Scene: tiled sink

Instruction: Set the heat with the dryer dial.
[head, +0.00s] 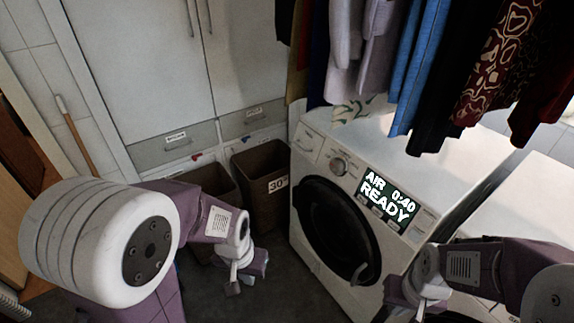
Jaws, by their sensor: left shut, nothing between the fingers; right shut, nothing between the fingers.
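The white dryer (322,237) stands right of centre with its round dark door closed. Its dial (339,164) is a round silvery knob on the front panel, left of the display. The display (387,200) reads "AIR 0:40 READY". My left gripper (233,288) is shut and empty, low in front of the brown bins, left of the dryer and apart from the dial. My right gripper (405,311) is shut at the bottom edge, in front of the dryer's lower right side, well below the dial; its fingertips are partly cut off.
Brown bins (262,185), one marked 30°, stand left of the dryer. Clothes (420,65) hang above the dryer top. Tall white cabinets (140,60) line the back. A second white machine (530,200) stands at the right. Dark floor is free before the dryer.

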